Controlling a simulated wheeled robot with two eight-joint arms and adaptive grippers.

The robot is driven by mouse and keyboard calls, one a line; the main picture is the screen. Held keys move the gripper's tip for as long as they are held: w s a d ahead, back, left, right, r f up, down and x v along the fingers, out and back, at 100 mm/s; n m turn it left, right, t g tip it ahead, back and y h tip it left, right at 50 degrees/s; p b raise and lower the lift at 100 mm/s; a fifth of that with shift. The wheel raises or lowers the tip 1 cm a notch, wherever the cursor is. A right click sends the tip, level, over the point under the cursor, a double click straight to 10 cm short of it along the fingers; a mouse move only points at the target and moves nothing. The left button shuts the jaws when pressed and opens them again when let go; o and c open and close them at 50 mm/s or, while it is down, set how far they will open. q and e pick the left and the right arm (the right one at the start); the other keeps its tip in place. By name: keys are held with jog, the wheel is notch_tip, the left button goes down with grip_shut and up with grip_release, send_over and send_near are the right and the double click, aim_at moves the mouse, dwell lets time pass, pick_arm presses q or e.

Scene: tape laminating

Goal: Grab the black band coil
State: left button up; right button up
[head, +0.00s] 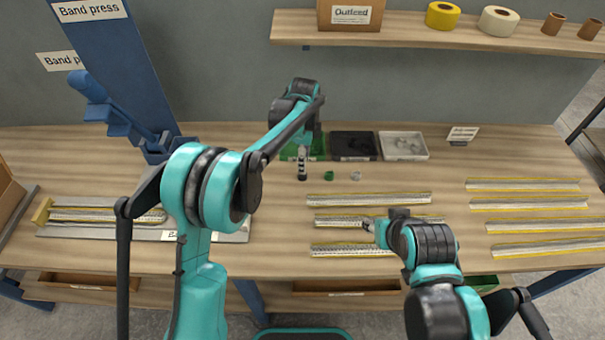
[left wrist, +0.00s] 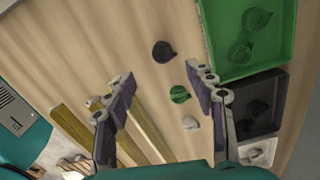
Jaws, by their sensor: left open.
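The black band coil (left wrist: 163,51) lies on the wooden table in the left wrist view, beyond and between my left fingertips. My left gripper (left wrist: 160,76) is open and empty above the table. In the head view my left gripper (head: 302,153) hangs over the left end of the coil row. A dark shape just below it fits the black coil (head: 302,177), partly hidden by the gripper. My right gripper (head: 369,225) is low over the middle strips; its jaws are too small to read.
A green coil (head: 329,175) and a white coil (head: 355,176) lie to the right. Behind are a green tray (left wrist: 250,66), a black tray (head: 353,158) and a white tray (head: 403,158). Yellow-edged strips (head: 368,199) lie in front. The band press (head: 150,120) stands left.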

aim_at(302, 178)
pick_arm(q)
notch_tip(302, 178, down, 2)
jog(key=shift+f+b, duration=0.15)
jog(key=shift+b, duration=0.15)
jog(key=f, duration=0.1)
jog(key=f+b, duration=0.1)
jog(key=f, duration=0.1)
jog(key=f+b, duration=0.1)
jog(key=shift+w+a+f, duration=0.2)
jog(key=shift+w, duration=0.05)
jog(key=shift+f, duration=0.35)
jog(key=shift+r, duration=0.1)
jog(key=shift+c, duration=1.3)
jog(key=c, duration=0.6)
